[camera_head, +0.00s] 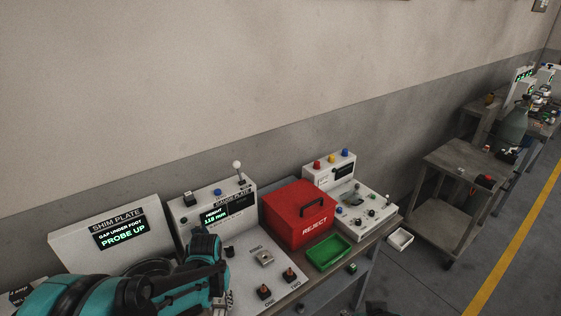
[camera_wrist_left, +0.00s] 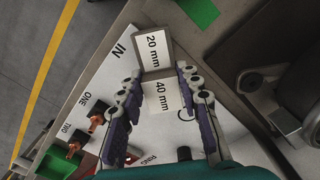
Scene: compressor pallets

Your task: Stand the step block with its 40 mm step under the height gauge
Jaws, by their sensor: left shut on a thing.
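The step block (camera_wrist_left: 165,94) is pale, with a 20 mm step and a 40 mm step labelled on its faces. In the left wrist view it lies between the fingers of my left gripper (camera_wrist_left: 160,80), which is shut on it. A white panel marked IN, ONE and TWO is below. My left arm (camera_head: 185,285) is in front of the bench there and hides the block and the gauge's lower part. My right gripper is not in view.
A shim plate station (camera_head: 118,235) reading PROBE UP stands at the left. A red REJECT box (camera_head: 298,212) and a green tray (camera_head: 328,252) stand to the right of the gauge. A station with coloured buttons (camera_head: 331,160) is behind. A grey cart (camera_head: 455,168) stands further right.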

